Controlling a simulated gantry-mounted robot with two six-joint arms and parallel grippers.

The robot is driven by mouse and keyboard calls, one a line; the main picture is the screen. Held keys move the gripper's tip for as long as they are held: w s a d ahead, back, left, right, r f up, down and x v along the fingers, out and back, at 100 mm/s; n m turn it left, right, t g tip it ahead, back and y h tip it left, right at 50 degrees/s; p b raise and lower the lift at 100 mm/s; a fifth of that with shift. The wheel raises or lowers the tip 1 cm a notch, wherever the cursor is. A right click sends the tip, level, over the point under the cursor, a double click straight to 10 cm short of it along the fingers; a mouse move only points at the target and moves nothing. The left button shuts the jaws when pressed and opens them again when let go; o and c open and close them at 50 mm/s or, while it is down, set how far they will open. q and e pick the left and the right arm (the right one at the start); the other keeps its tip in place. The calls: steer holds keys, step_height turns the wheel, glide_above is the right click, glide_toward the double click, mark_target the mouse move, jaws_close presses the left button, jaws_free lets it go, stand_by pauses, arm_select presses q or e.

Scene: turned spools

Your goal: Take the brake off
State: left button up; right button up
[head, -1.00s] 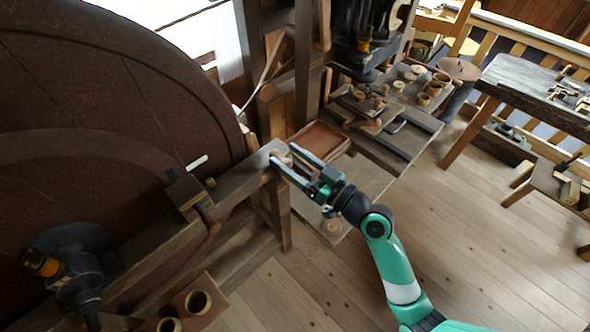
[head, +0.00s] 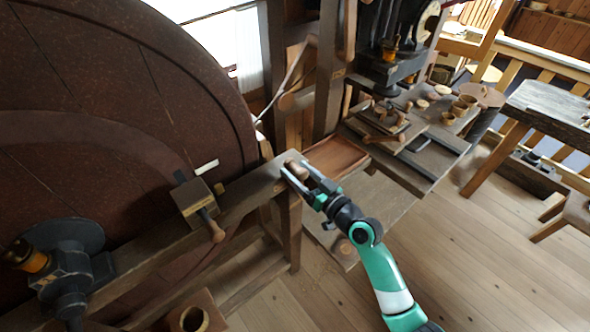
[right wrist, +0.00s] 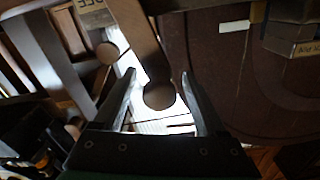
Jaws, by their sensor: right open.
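My right gripper (head: 300,171) is open at the end of the wooden beam (head: 235,201), beside the big dark wheel. A wooden lever with a rounded end (right wrist: 158,96) lies between its two fingers in the right wrist view; the rounded end also shows in the head view (head: 297,169). Whether either finger touches it I cannot tell. The fingers (right wrist: 162,105) stand apart on both sides. A small lettered plate (right wrist: 94,12) is at the top of the right wrist view, partly cut off. My left gripper is out of view.
The big brown wheel (head: 110,100) fills the left. A block (head: 192,195) with a wooden handle (head: 216,232) sits on the beam. A shallow wooden tray (head: 337,157) and a bench with turned cups (head: 459,107) stand beyond my gripper.

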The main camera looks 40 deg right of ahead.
steer(key=shift+w, duration=0.75)
steer(key=shift+c, duration=0.2)
jaws_close()
stand_by(0.6)
